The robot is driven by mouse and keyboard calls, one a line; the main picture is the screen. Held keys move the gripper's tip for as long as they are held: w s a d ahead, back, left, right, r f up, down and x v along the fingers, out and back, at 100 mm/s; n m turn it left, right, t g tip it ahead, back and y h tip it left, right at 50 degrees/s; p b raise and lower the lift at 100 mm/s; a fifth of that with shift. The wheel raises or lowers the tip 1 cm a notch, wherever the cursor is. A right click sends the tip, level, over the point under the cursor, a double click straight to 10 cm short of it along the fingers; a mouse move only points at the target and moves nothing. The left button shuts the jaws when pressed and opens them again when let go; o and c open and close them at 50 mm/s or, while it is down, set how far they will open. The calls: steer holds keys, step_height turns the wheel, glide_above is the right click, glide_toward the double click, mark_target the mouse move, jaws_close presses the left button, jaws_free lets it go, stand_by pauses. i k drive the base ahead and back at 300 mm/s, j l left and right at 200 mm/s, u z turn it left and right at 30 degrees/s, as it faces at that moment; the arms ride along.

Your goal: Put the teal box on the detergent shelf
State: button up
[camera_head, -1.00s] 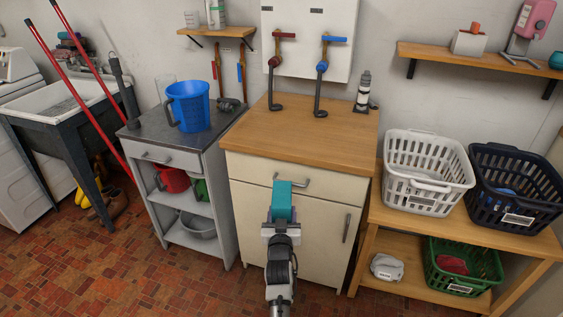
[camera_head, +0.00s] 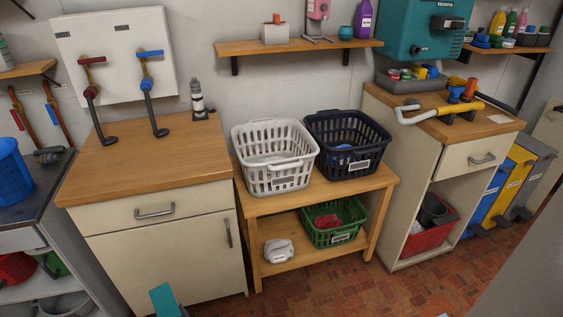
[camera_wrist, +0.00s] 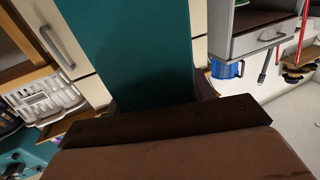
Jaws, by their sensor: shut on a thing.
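The teal box (camera_head: 165,299) shows in part at the bottom edge of the head view, in front of the cream cabinet. In the wrist view the teal box (camera_wrist: 130,45) extends up out of the frame from my gripper (camera_wrist: 165,120), which is shut on it. The gripper is below the frame in the head view. A wooden wall shelf (camera_head: 285,47) holds a purple bottle and a teal pot. A second wall shelf (camera_head: 508,49) at the upper right holds several coloured bottles. I cannot tell which is the detergent shelf.
A wooden-topped cabinet (camera_head: 150,160) stands at the left. A bench (camera_head: 325,195) carries a white basket (camera_head: 275,160) and a dark basket (camera_head: 348,143), with a green basket (camera_head: 335,225) below. A workbench (camera_head: 455,125) with yellow piping stands right. Tiled floor is open in front.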

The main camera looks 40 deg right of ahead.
mark_target(235, 46)
steer(key=i+j, duration=0.15)
steer(key=j, duration=0.25)
steer(key=i+j+z, duration=0.1)
steer(key=j, duration=0.25)
steer(key=z, duration=0.95)
steer(key=j, duration=0.1)
